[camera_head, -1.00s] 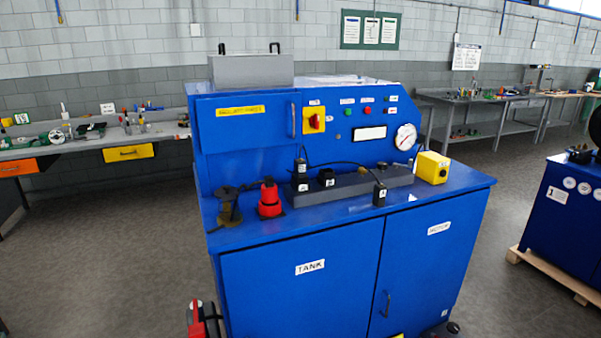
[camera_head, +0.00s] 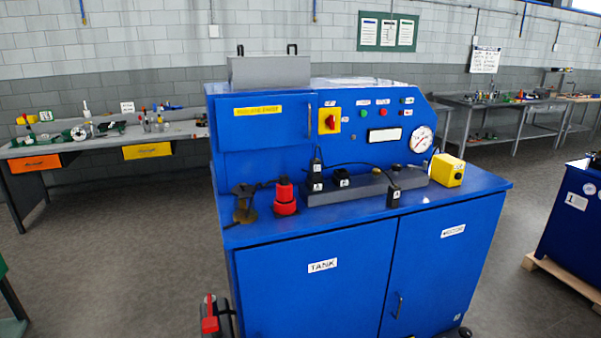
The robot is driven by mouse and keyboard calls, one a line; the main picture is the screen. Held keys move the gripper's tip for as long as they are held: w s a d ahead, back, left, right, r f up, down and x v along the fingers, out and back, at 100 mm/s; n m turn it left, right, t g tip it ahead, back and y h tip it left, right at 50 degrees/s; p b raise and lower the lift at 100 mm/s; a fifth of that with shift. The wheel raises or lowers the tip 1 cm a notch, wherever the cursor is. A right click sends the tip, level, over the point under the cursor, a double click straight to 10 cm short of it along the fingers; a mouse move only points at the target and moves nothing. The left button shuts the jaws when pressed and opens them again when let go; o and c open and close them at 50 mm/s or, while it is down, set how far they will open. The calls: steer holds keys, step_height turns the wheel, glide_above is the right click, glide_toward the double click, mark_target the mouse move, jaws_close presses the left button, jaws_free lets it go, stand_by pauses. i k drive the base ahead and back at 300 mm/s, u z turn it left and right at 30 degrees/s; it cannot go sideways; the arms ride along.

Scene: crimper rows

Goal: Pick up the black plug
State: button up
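Several black plug-like parts are on the blue machine (camera_head: 310,235). One black plug (camera_head: 393,197) with a pale label stands at the front edge of a grey block (camera_head: 365,187), and a thin black cable arcs near it. A taller black plug (camera_head: 316,172) with a label stands upright at the block's left end. A short black part (camera_head: 342,178) sits on the block between them. I cannot tell which one is the task's plug, and the labels are too small to read surely. My gripper is not in view.
A red fitting (camera_head: 285,198) and a brownish metal part (camera_head: 244,205) stand left of the block. A yellow box (camera_head: 447,170) stands at its right end. A workbench (camera_head: 105,143) is behind left. A red and black object (camera_head: 211,317) is low beside the machine. Floor is free around it.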

mark_target(314, 164)
steer(key=u, duration=0.85)
steer(key=k, duration=0.8)
steer(key=u, duration=0.7)
steer(key=i, duration=0.45)
steer(key=u, duration=0.1)
